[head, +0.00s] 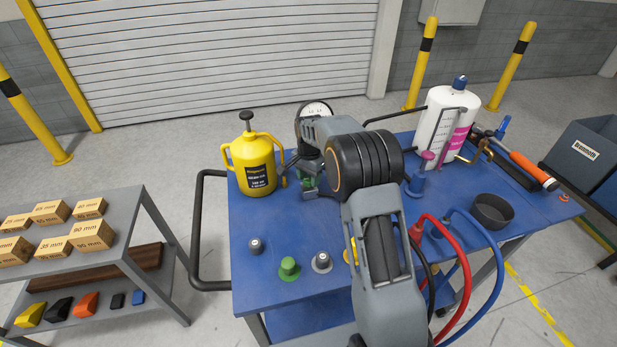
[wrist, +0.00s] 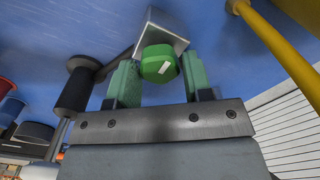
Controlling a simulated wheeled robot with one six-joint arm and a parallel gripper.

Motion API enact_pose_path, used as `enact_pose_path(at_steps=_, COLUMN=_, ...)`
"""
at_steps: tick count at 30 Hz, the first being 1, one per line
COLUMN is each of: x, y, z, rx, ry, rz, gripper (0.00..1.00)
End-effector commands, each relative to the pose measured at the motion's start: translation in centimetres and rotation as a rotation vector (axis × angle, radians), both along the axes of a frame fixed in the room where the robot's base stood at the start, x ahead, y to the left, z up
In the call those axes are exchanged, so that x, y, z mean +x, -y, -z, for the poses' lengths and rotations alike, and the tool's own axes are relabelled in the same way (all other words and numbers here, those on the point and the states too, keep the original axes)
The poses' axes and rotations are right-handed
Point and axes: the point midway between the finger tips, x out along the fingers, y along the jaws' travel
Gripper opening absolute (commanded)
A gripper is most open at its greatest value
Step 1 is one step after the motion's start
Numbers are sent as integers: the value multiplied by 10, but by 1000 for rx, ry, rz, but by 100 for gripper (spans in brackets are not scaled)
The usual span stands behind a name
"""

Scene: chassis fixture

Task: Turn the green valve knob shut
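The green valve knob (wrist: 157,62) is a round knob with a short white mark, slanted in the picture. It sits on a grey metal block (wrist: 163,32) in the wrist view. My gripper (wrist: 159,74) has its two green-padded fingers spread, one on each side of the knob. The knob lies in line with the gap at the fingertips; I cannot tell whether the pads touch it. In the head view my gripper (head: 309,180) is low over the blue bench, left of my arm; the knob there is hard to tell from the green pads.
The blue bench (head: 262,222) carries a yellow pump can (head: 253,164) just left of my gripper. Grey knobs (head: 321,262) and another green knob (head: 289,267) stand at the front. A white bottle (head: 440,125), black dish (head: 492,211) and red hose (head: 465,262) are right of my arm.

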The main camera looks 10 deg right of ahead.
Motion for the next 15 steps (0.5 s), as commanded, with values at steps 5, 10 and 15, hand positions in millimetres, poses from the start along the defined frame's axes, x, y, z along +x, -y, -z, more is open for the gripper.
enact_pose_path(at_steps=5, x=0, y=0, z=0, rx=0, ry=-1, rz=-1, gripper=63)
enact_pose_path(at_steps=10, x=0, y=0, z=1, rx=0, ry=-1, rz=-2, gripper=65)
enact_pose_path(at_steps=15, x=0, y=0, z=-4, rx=-1, ry=-1, rz=-2, gripper=65)
